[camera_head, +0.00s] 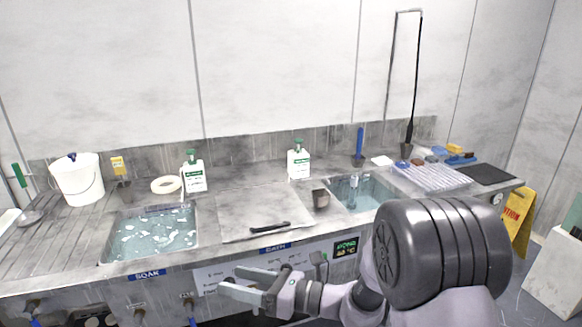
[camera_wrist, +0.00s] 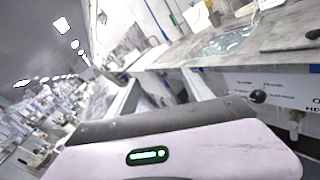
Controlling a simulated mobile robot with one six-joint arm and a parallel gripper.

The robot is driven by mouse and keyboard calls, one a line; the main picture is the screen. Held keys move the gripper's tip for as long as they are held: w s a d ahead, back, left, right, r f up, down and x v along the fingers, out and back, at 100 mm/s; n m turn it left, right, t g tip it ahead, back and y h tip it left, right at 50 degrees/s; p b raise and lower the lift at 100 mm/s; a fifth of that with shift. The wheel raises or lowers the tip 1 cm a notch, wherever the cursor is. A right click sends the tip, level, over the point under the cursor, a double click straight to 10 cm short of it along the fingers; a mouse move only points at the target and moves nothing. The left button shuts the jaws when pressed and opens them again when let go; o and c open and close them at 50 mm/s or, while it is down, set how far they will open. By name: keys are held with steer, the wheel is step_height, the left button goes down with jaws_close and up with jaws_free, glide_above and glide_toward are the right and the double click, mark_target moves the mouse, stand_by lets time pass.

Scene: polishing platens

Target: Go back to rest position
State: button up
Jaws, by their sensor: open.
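My gripper (camera_head: 249,287) is in front of the counter, below the bath label in the head view. Its two fingers point left and stand apart, with nothing between them. The counter (camera_head: 90,232) runs along the back wall behind it. My dark, ribbed arm joint fills the lower right of the head view and covers part of the counter front.
The soak basin (camera_head: 150,236) and a second basin (camera_head: 361,194) hold water. Between them lies a flat lid (camera_head: 252,209) with a dark handle. A white bucket (camera_head: 77,181), bottles (camera_head: 299,163) and a yellow caution sign (camera_head: 517,222) stand around. Knobs and taps (camera_head: 190,305) stick out below.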

steer(key=s+d+r+n+g+h, duration=0.2)
steer(key=s+r+n+g+h, duration=0.1)
steer(key=s+n, duration=0.4)
steer(key=s+d+r+n+g+h, duration=0.15)
steer(key=s+n, duration=0.25)
steer(key=s, duration=0.4)
steer(key=s+d+n+t+h, duration=0.2)
steer(key=d+n+h, duration=0.3)
steer(key=d, duration=0.3)
steer(key=s+d+r+n+t+h, duration=0.1)
steer(key=s+d+n+t+h, duration=0.2)
steer(key=d, duration=0.6)
steer(key=s+n+h, duration=0.2)
steer(key=shift+s+r+h, duration=0.15)
steer(key=shift+s+h, duration=0.05)
steer(key=shift+h, duration=0.15)
steer(key=shift+c, duration=0.5)
